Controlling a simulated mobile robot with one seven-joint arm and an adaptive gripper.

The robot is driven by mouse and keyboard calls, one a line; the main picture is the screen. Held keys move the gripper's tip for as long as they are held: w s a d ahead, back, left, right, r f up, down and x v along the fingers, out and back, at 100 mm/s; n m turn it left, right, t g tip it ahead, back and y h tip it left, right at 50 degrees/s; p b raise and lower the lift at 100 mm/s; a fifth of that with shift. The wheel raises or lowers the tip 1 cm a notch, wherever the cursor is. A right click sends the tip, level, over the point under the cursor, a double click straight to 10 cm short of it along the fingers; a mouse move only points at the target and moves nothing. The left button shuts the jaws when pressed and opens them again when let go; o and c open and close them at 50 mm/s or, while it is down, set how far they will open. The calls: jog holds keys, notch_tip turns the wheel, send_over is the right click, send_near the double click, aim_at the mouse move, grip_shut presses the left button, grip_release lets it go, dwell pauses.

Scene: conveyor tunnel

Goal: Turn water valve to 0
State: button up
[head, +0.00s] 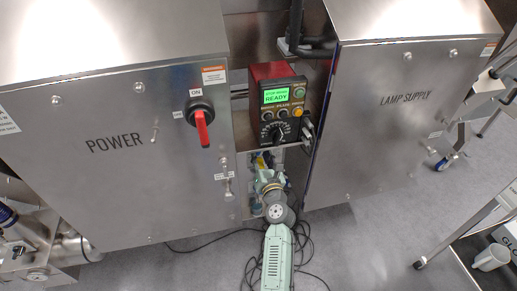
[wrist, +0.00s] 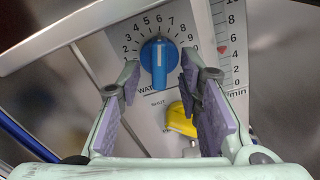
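The white line on the knob points up, near 6. My gripper (wrist: 160,72) is open, with one purple-padded finger on each side of the knob's lower part and visible gaps. I cannot tell whether the tips reach its depth. In the head view my arm runs between two steel cabinets; the valve cannot be made out there.
A yellow handle (wrist: 181,119) sits below the knob, between my fingers. A scale (wrist: 229,45) with a red marker stands right of the dial. The power cabinet (head: 130,150) and lamp supply cabinet (head: 400,120) flank my arm. A control box (head: 279,105) reads "READY" above it.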

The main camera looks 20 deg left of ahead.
jog(key=shift+w+a, duration=0.15)
jog(key=shift+w, duration=0.1)
grip_shut()
dwell(0.4)
